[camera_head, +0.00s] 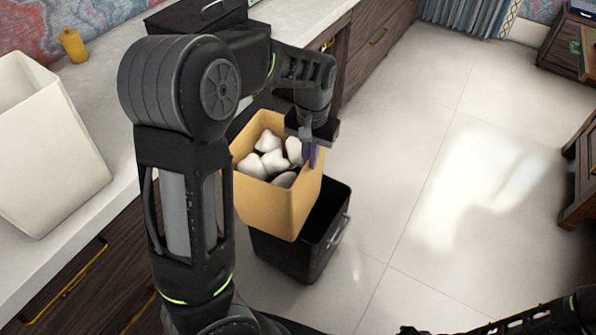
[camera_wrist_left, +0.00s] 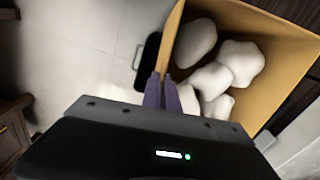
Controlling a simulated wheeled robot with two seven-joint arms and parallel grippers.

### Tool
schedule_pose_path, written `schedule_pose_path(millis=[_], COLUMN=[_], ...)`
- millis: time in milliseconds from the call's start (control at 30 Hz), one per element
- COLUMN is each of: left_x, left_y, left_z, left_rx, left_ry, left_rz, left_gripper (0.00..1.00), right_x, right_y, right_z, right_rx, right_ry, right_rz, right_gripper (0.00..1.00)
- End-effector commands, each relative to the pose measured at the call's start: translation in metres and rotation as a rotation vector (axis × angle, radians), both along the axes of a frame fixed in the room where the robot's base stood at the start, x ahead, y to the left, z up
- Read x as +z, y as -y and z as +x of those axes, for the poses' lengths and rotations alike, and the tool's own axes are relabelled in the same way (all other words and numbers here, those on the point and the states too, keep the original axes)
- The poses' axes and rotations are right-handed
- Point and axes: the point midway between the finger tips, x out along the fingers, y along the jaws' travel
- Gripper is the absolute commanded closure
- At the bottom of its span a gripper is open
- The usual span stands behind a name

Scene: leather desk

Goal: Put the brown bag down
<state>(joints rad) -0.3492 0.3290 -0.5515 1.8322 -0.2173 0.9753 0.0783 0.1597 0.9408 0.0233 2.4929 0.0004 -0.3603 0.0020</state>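The brown bag (camera_head: 277,205) is an open-topped tan bag with several white rounded lumps (camera_head: 270,160) inside. It hangs upright above a black bin (camera_head: 318,232) in the head view, overlapping it in the picture. My left gripper (camera_head: 311,155) is at the bag's right rim. In the left wrist view the purple fingers (camera_wrist_left: 163,95) are close together on the rim of the brown bag (camera_wrist_left: 283,88). Part of the black bin (camera_wrist_left: 149,62) shows beyond the rim. My right gripper is not clearly seen; only part of my right arm shows at the bottom right.
A white bag (camera_head: 45,150) stands on the pale counter (camera_head: 105,95) at the left, near a yellow bottle (camera_head: 73,45). Drawers (camera_head: 375,45) run below the counter. The tiled floor (camera_head: 440,190) to the right is clear up to dark wooden furniture (camera_head: 585,170).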

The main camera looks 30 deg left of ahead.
Motion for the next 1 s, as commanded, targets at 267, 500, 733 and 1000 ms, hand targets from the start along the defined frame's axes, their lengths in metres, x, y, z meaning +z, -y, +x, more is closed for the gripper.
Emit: schedule_pose_path(millis=[267, 500, 733, 1000], left_x=[-0.029, -0.047, -0.052, -0.051], left_y=[0.044, 0.084, 0.098, 0.098], left_z=[0.041, 0.060, 0.064, 0.064], left_rx=[-0.044, -0.107, -0.133, -0.134], left_ry=[0.006, 0.003, 0.001, 0.002], left_rz=[0.000, -0.004, -0.005, -0.005], left_gripper=[1.00, 1.00, 1.00, 1.00], right_x=[-0.086, -0.137, -0.148, -0.147], right_y=[0.003, 0.005, 0.005, 0.005], right_z=[0.003, 0.004, 0.005, 0.005], right_rx=[-0.007, -0.011, -0.012, -0.011], right_ry=[0.004, 0.006, 0.007, 0.008], right_rz=[-0.005, -0.007, -0.007, -0.007], right_gripper=[1.00, 1.00, 1.00, 1.00])
